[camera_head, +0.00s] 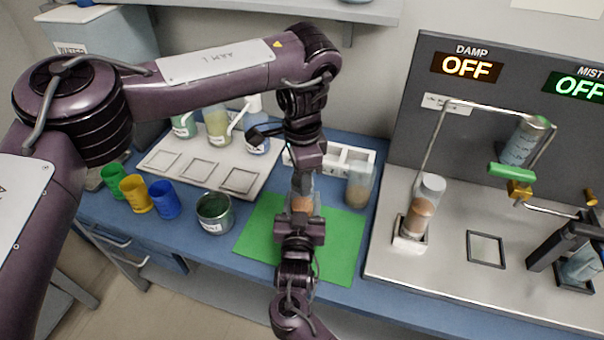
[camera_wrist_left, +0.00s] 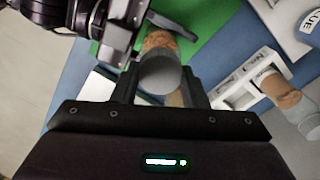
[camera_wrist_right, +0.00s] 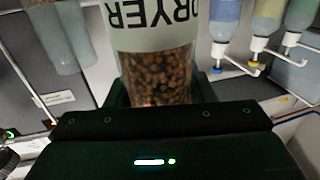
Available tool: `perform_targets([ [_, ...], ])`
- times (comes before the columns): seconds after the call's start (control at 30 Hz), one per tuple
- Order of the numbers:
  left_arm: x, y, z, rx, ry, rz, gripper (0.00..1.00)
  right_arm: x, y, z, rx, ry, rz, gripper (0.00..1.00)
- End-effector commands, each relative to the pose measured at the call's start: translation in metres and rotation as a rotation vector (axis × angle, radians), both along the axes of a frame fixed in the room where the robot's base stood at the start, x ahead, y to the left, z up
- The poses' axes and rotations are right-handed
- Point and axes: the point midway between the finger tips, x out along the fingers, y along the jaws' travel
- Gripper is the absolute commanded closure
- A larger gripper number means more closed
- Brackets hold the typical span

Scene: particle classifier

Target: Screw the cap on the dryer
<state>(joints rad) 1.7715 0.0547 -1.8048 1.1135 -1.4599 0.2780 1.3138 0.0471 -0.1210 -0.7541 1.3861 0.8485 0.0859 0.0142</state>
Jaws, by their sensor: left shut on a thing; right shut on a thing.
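The dryer, a clear jar with brown grains, stands above the green mat, mostly hidden between my two grippers (camera_head: 302,204). In the right wrist view its wall (camera_wrist_right: 158,75) shows the word DRYER, with my right gripper (camera_wrist_right: 160,92) shut around it. My left gripper (camera_wrist_left: 160,88) comes down from above and is shut on a round grey cap (camera_wrist_left: 160,76). In the left wrist view the cap lies in line with the dryer (camera_wrist_left: 159,42), over its end. I cannot tell whether the cap's thread is engaged.
A white rack (camera_head: 335,157) with a grain-filled tube (camera_head: 360,186) stands behind right of the green mat (camera_head: 343,240). A metal cup (camera_head: 214,213) and coloured cups (camera_head: 135,193) are left. A tray (camera_head: 205,165) with bottles lies behind; a panelled station (camera_head: 480,295) stands right.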

Motion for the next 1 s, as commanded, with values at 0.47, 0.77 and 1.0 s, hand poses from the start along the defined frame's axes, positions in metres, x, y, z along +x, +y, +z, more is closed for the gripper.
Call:
perform_targets([
  [0.47,0.001,0.001,-0.0006,0.0,0.0,-1.061,0.88,0.0001,-0.0003,0.0003,0.001,-0.001,-0.001,1.0],
  [0.77,0.0016,0.001,-0.001,0.002,0.001,-1.735,0.88,0.0,-0.0004,0.0002,0.001,-0.001,-0.001,1.0],
  [1.0,0.0016,0.001,-0.0012,0.001,0.001,-2.102,0.88,-0.0001,-0.0005,0.0002,0.001,-0.001,-0.001,1.0],
])
